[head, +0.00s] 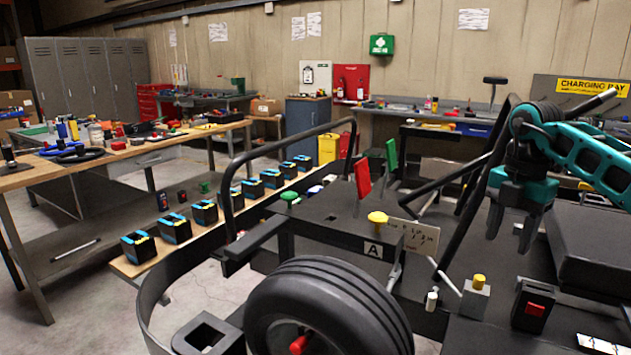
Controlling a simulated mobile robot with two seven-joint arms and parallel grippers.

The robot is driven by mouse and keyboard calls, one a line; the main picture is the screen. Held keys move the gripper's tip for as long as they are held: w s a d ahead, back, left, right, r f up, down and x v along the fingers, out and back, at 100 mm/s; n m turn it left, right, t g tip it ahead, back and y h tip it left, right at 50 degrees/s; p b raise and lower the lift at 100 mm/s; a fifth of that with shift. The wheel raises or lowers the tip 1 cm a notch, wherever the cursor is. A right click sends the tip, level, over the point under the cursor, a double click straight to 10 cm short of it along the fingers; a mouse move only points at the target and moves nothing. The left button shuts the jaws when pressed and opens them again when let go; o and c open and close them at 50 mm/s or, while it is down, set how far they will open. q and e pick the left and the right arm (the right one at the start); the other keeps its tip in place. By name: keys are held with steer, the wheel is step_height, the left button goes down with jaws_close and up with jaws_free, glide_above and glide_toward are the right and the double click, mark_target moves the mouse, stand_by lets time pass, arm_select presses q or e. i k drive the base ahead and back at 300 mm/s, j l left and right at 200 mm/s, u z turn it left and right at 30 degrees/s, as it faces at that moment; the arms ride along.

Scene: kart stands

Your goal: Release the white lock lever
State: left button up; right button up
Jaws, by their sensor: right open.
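A thin white lever (448,284) slants up and to the left on the dark kart deck, beside a small grey block with a yellow button (475,296). A short white post (432,300) stands just left of it. I cannot tell for certain which white part is the lock lever. My right gripper (511,228) hangs above the deck, up and to the right of the lever, pointing down. Its jaws are open and empty, clear of the lever. My left gripper is not in view.
A black wheel (325,312) stands in front. A yellow knob (377,217), a red paddle (362,178) and a green paddle (391,154) rise from the kart. A black box with a red switch (533,306) sits right of the lever. Black frame bars (478,180) stand left of my gripper.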

mark_target(432, 298)
steer(key=k, duration=1.35)
